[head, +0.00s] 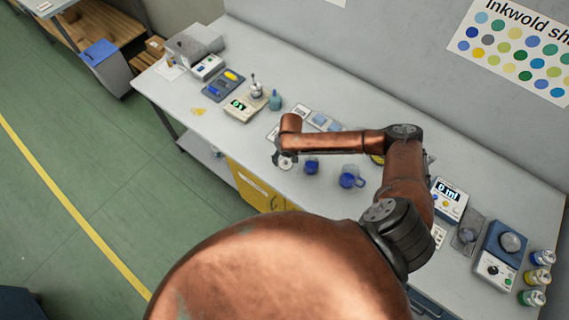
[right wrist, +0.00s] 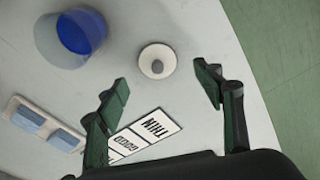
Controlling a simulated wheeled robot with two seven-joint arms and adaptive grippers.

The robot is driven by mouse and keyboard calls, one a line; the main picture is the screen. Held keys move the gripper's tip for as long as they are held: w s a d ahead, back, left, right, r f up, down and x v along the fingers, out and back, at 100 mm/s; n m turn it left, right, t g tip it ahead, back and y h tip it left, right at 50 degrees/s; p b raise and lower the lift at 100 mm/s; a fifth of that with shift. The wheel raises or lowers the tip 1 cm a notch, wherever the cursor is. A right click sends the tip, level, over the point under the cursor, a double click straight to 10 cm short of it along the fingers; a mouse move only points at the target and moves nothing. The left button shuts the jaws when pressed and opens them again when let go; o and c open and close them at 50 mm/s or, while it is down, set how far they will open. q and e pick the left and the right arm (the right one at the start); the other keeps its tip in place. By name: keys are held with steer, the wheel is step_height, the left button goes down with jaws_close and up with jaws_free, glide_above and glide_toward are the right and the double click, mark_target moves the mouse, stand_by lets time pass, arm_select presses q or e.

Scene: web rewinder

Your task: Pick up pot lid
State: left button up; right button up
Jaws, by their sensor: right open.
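The pot lid (right wrist: 157,61) is a small white disc with a grey knob, lying flat on the bench. In the head view the lid (head: 286,164) is near the bench's front edge, partly hidden by my right gripper (head: 280,156). In the right wrist view my right gripper (right wrist: 164,80) is open and empty. Its fingers point toward the lid, which lies just past the fingertips and roughly in line with the gap between them. The fingers do not appear to touch it. My left gripper is not in view.
A printed card (right wrist: 145,135) and a holder with pale blue pads (right wrist: 45,124) lie nearby.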

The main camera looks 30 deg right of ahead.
mark_target(286, 162)
steer(key=f, duration=0.5)
steer(key=shift+w+d, duration=0.2)
steer(key=shift+w, duration=0.05)
steer(key=shift+c, duration=0.3)
steer(key=c, duration=0.8)
